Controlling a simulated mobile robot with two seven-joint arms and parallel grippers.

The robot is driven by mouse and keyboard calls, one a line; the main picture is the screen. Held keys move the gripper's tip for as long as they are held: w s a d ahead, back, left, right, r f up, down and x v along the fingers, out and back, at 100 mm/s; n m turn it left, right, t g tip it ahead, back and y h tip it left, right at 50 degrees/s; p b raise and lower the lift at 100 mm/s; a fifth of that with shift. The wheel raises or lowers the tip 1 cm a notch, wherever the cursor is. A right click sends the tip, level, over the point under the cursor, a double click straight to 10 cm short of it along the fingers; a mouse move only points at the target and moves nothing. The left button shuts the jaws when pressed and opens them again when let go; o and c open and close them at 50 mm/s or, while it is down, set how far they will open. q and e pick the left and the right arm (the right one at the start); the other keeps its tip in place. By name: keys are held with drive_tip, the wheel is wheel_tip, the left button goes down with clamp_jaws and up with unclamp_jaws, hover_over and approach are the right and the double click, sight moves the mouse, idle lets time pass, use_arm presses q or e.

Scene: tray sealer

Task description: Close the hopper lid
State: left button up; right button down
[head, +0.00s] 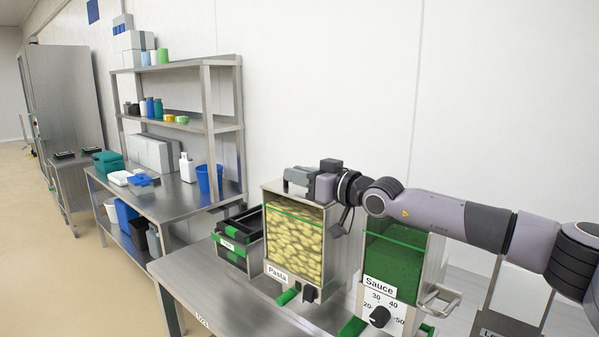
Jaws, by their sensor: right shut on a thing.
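The pasta hopper (294,245) is a steel box with a clear front, full of yellow pasta, standing on the steel table. My right gripper (297,178) is at its top rim, reaching in from the right. It is shut on what seems to be the hopper lid's edge or handle; the gripper hides most of this part, and I cannot tell the lid's angle. The sauce hopper (393,262), with green contents, stands to the right, partly behind my right arm. My left gripper is out of view.
Black trays (240,228) with green parts are left of the pasta hopper. A sauce dial (380,316) and a metal handle (440,298) stick out at the front. A steel shelf bench (165,203) with a blue bucket (209,180) stands further left.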

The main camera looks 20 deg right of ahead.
drive_tip(key=shift+a+f, duration=0.1)
drive_tip(key=shift+f, duration=0.15)
drive_tip(key=c, duration=1.2)
unclamp_jaws()
drive_tip(key=shift+o, duration=0.2)
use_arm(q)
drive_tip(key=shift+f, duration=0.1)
use_arm(e)
drive_tip(key=shift+s, duration=0.1)
